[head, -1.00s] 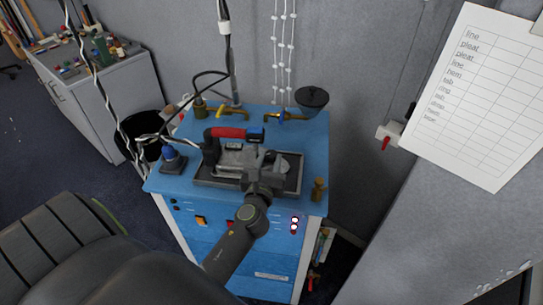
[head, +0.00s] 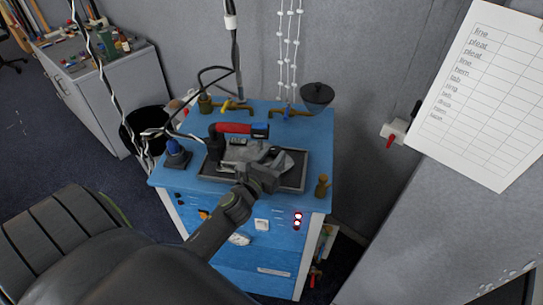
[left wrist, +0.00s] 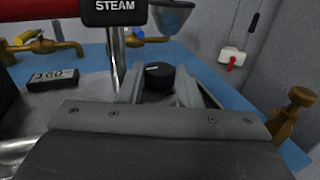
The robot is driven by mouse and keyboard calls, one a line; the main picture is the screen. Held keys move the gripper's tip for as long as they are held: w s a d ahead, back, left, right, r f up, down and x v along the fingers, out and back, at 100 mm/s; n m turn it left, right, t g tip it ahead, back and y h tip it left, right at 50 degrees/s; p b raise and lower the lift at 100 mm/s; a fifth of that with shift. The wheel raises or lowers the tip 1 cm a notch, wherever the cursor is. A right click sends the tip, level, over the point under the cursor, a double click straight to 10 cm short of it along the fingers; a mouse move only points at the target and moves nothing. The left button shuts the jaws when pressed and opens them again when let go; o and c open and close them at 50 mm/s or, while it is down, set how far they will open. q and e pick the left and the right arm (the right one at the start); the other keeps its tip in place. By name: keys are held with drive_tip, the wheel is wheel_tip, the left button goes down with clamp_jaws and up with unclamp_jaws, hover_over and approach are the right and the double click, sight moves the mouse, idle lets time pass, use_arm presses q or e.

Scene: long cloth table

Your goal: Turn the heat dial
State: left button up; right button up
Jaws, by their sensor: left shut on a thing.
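The heat dial (left wrist: 159,77), a black round knob with a pale mark, sits between the two fingers of my left gripper (left wrist: 162,92) in the left wrist view. The gripper is shut on it. In the head view my left gripper (head: 272,168) is at the right part of the steam iron, and I cannot make out the dial there. The iron has a red and black handle (head: 234,128) and rests on a dark tray (head: 293,182). A small display (left wrist: 52,79) reading about 160 shows left of the dial. My right gripper is not in view.
The blue cabinet (head: 168,186) carries the iron, with brass taps (head: 238,107) and a dark funnel (head: 317,95) at its back. A blue-topped bottle (head: 175,152) stands left and a brass fitting (head: 322,185) right. Cables hang at the left.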

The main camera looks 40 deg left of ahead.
use_arm(q)
drive_tip(key=o, duration=0.6)
drive_tip(key=shift+o, duration=0.5)
drive_tip(key=shift+w, duration=0.1)
drive_tip(key=s+d+b, duration=0.2)
drive_tip(key=s+b, duration=0.1)
drive_tip(key=s, duration=1.4)
drive_tip(key=shift+d+b, duration=0.25)
drive_tip(key=shift+b, duration=0.1)
